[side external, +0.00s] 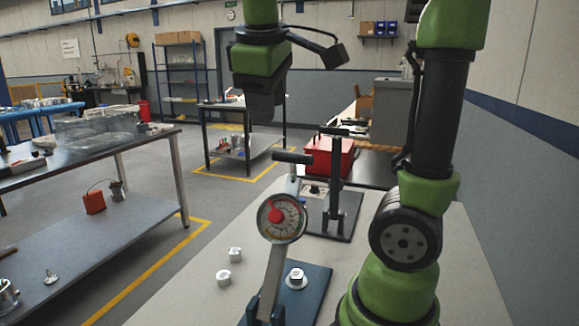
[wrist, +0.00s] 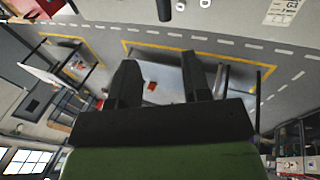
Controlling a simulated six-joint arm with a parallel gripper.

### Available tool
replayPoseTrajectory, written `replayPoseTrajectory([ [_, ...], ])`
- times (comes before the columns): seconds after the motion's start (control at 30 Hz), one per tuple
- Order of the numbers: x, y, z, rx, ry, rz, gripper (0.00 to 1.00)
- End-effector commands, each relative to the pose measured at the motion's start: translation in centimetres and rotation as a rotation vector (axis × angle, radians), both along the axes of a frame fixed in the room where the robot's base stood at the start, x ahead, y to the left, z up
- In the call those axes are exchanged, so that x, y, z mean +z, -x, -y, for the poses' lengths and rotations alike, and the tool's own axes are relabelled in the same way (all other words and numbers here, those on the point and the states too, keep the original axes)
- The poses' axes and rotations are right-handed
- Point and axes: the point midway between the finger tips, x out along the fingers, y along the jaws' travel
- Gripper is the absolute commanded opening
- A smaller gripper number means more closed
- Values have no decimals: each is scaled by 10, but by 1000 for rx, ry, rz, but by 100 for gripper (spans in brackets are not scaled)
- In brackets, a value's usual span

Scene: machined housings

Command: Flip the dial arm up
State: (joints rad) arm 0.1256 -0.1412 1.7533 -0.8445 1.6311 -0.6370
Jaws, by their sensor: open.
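The dial arm (side external: 273,270) is a grey lever with a round red-and-white gauge (side external: 281,218) partway up and a dark crossbar handle (side external: 293,158) at its top. In the side external view it rises steeply, with its top leaning a little to the right. It stands by a blue base plate (side external: 314,284), and its lower end is near the bottom edge of the picture. My gripper (side external: 264,108) is above the handle and a little left of it, apart from it. In the wrist view the fingers (wrist: 160,62) are spread, with nothing between them.
A second, black lever (side external: 334,180) with a crossbar stands behind the dial arm, near a red box (side external: 330,157). Two small white nuts (side external: 235,254) (side external: 223,277) lie on the pale table (side external: 190,300). A white nut (side external: 297,275) sits on the blue plate.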

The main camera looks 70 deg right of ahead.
Motion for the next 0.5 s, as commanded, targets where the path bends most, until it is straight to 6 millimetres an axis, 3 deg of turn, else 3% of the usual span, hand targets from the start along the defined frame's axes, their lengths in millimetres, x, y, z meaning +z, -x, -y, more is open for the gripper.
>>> replayPoseTrajectory([
  [0.33, 2, 0, -1, 0, 0, 0, 44],
  [0.5, 18, 1, -7, 1, 1, 4, 44],
])
